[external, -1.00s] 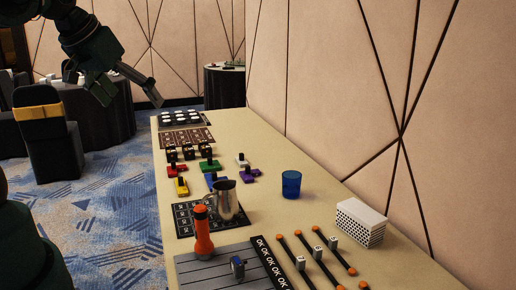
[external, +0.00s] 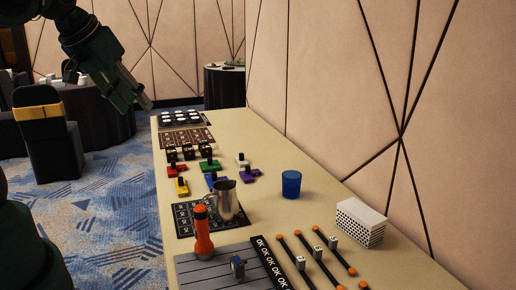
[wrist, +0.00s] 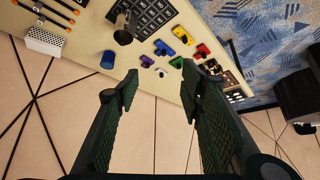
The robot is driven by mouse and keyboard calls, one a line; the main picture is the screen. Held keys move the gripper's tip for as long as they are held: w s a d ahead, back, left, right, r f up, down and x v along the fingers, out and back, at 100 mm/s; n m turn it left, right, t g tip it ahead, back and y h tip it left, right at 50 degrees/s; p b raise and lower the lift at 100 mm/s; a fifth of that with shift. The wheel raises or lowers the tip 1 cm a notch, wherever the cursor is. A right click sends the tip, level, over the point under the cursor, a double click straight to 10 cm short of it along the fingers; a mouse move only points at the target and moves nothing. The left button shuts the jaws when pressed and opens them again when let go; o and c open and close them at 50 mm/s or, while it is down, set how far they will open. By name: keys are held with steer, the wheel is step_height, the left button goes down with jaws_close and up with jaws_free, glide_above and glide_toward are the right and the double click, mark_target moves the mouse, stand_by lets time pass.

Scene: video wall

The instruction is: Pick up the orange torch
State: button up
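My gripper (external: 136,105) is in the air at the upper left, beyond the table's left edge and far from the torch. In the wrist view my gripper (wrist: 160,77) has its two green fingers apart with nothing between them.
A metal jug (external: 225,200) stands just behind the torch, on a dark grid mat (external: 184,222). A blue cup (external: 291,184), a white perforated box (external: 361,223) and several coloured pieces share the table. A wall runs along the right side.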

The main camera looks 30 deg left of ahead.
steer(key=n+g+h+b, duration=0.25)
steer(key=n+g, duration=0.45)
steer(key=n, duration=1.1)
glide_toward(198, 207)
steer(key=shift+y, duration=0.35)
steer(key=f, duration=0.3)
steer(key=d+f, duration=0.1)
steer(key=f, duration=0.1)
steer(key=shift+w+f, duration=0.1)
steer(key=shift+w, duration=0.2)
steer(key=shift+s+d+f+n, duration=0.25)
steer(key=shift+f+n, duration=0.15)
steer(key=shift+f, duration=0.15)
steer(key=shift+d+f+b, duration=0.2)
steer(key=shift+f+b, duration=0.2)
steer(key=shift+f, duration=0.75)
steer(key=shift+f, duration=0.1)
